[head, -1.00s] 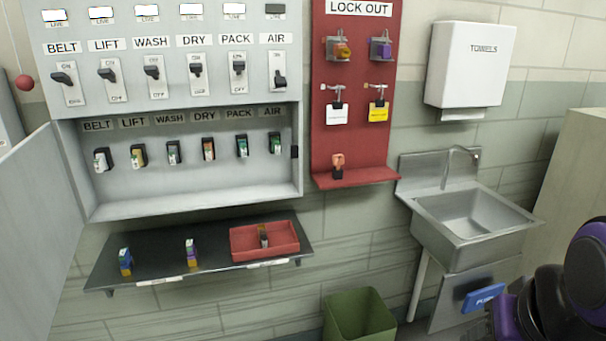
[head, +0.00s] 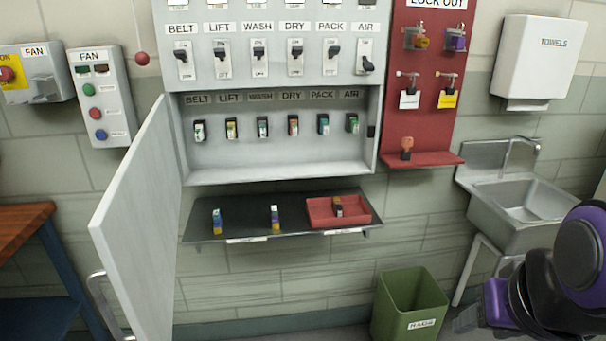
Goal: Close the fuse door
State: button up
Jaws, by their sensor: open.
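The fuse door (head: 145,215) is a pale grey panel hinged at the left side of the fuse cabinet (head: 280,176). It stands open, swung out from the wall toward me. A metal bar handle (head: 98,296) shows at its lower left, on the outer face. The cabinet's fuse compartment is exposed, with a row of fuses labelled BELT to AIR. A small dark catch (head: 371,131) sits on the cabinet's right edge. Part of my purple and black arm shows at the lower right, far from the door. My gripper's fingers are not visible.
A dark shelf (head: 205,232) below the cabinet holds two loose fuses and a red tray (head: 318,222). A wooden bench (head: 20,222) and FAN boxes (head: 101,97) are left of the door. A green bin (head: 408,298) and sink (head: 520,205) are right.

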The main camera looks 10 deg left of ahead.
aim_at(134, 230)
jog(key=k+j+u, duration=0.15)
jog(key=j, duration=0.2)
jog(key=k+j+u, duration=0.15)
jog(key=j, duration=0.2)
jog(key=k+j+u, duration=0.1)
jog(key=j+u, duration=0.25)
jog(key=j, duration=0.45)
jog(key=i+j+u, duration=0.1)
jog(key=i+j, duration=0.15)
